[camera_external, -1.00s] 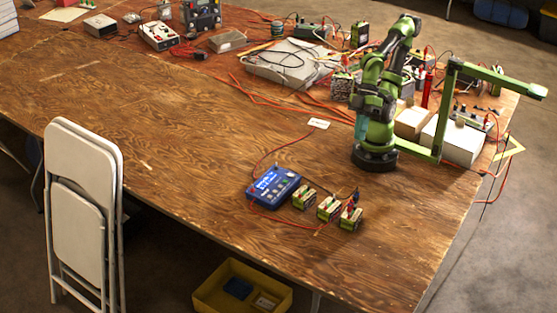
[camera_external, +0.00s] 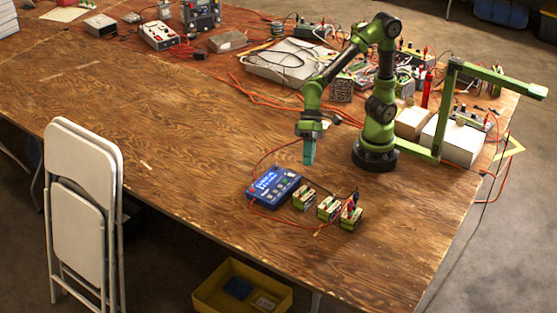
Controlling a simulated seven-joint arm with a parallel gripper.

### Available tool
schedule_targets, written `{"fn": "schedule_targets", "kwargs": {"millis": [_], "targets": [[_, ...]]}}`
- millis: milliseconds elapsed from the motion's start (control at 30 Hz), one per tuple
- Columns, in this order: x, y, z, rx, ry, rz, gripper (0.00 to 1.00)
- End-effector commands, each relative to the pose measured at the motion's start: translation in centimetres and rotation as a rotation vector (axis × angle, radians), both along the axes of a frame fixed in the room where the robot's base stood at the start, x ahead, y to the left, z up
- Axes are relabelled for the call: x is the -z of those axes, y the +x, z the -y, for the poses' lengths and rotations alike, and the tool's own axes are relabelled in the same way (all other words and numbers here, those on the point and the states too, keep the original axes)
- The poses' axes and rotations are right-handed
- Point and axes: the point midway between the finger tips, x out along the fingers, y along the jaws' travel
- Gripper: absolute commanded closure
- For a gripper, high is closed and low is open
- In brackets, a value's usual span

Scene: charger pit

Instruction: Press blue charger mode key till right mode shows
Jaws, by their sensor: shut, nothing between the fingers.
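The blue charger (camera_external: 273,188) lies on the wooden table near its front edge, with a lit blue screen and several small keys below it. The screen text and the key labels are too small to read. My gripper (camera_external: 309,160) points down, shut and empty, above the table behind and to the right of the charger. It is apart from the charger and touches no key.
Several battery packs (camera_external: 327,207) stand right of the charger, with red wires around them. A green post with an arm (camera_external: 446,110) and white boxes (camera_external: 453,143) stand at right. Cluttered electronics (camera_external: 285,60) fill the back. The table left of the charger is clear.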

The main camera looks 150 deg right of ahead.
Motion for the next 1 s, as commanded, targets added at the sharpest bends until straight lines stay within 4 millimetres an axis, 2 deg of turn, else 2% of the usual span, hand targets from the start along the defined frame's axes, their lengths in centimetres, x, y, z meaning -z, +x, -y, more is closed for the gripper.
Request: {"fn": "schedule_targets", "kwargs": {"millis": [33, 200, 300, 500, 833, 1000], "targets": [[1.1, 1.0, 1.8, 0.105, 0.062, -0.013, 1.00], [3.2, 3.8, 7.0, 0.430, 0.246, -0.001, 1.00], [3.2, 5.0, 8.7, 0.545, 0.311, 0.027, 1.00], [2.2, 6.2, 9.5, 0.632, 0.368, 0.071, 1.00], [2.2, 6.1, 9.4, 0.634, 0.370, 0.068, 1.00], [3.1, 6.1, 9.4, 0.634, 0.371, 0.065, 1.00]]}}
